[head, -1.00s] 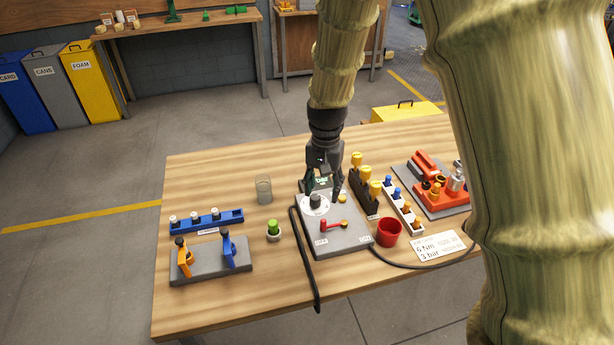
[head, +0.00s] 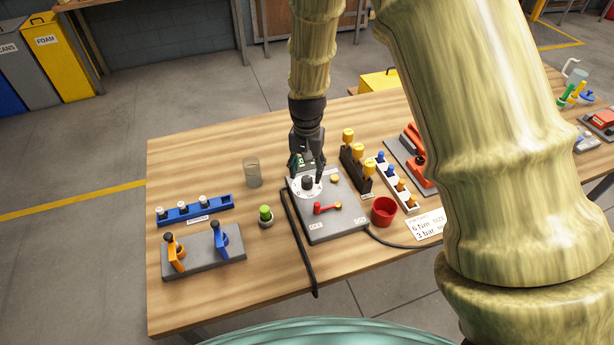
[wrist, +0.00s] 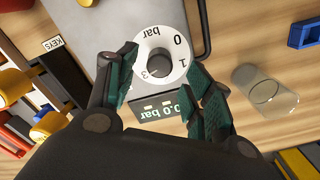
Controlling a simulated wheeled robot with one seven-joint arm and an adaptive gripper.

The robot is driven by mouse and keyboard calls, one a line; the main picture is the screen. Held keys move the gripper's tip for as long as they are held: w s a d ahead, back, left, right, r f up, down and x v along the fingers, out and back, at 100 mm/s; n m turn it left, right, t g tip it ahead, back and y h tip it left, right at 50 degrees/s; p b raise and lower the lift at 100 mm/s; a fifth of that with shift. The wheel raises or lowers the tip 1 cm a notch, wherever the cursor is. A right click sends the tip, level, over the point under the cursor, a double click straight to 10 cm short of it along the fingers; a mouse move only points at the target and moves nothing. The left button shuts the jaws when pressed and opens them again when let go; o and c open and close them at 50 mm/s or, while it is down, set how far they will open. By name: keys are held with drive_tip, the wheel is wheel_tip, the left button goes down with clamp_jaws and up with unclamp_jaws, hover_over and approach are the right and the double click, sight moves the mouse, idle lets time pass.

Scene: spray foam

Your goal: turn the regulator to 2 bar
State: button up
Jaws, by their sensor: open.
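The regulator is a black knob (head: 307,182) on a white dial (head: 296,189), set on a grey panel box (head: 333,220). In the wrist view the dial (wrist: 178,42) shows "0", "1", "3" and "bar", and the knob (wrist: 158,62) stands at its middle. A small display (wrist: 158,108) beside the dial reads "0.0 bar". My gripper (head: 308,172) is over the dial, pointing down. In the wrist view its fingers (wrist: 162,84) are spread on either side of the display and the near part of the dial, with nothing between the pads. I cannot tell whether they touch the knob.
A red lever (head: 326,208) and a yellow button (head: 335,179) are on the same panel. A glass (head: 253,173), a green-topped piece (head: 265,215) and a red cup (head: 383,211) stand around it. A black hose (head: 299,240) runs along its left side. A card (head: 428,226) reads "6 Nm, 3 bar".

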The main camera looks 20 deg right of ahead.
sight(307, 179)
drive_tip(key=shift+w+f, duration=0.45)
drive_tip(key=shift+f, duration=0.8)
drive_tip(key=shift+s+f+p, duration=0.15)
drive_tip(key=shift+f+p, duration=0.15)
drive_tip(key=shift+p, duration=0.05)
drive_tip(key=shift+s, duration=0.6)
drive_tip(key=shift+s+f, duration=0.1)
drive_tip(key=shift+f, duration=0.1)
drive_tip(key=shift+w+f, duration=0.55)
drive_tip(key=shift+w, duration=0.05)
drive_tip(key=shift+s+r, duration=0.3)
drive_tip(key=c, duration=1)
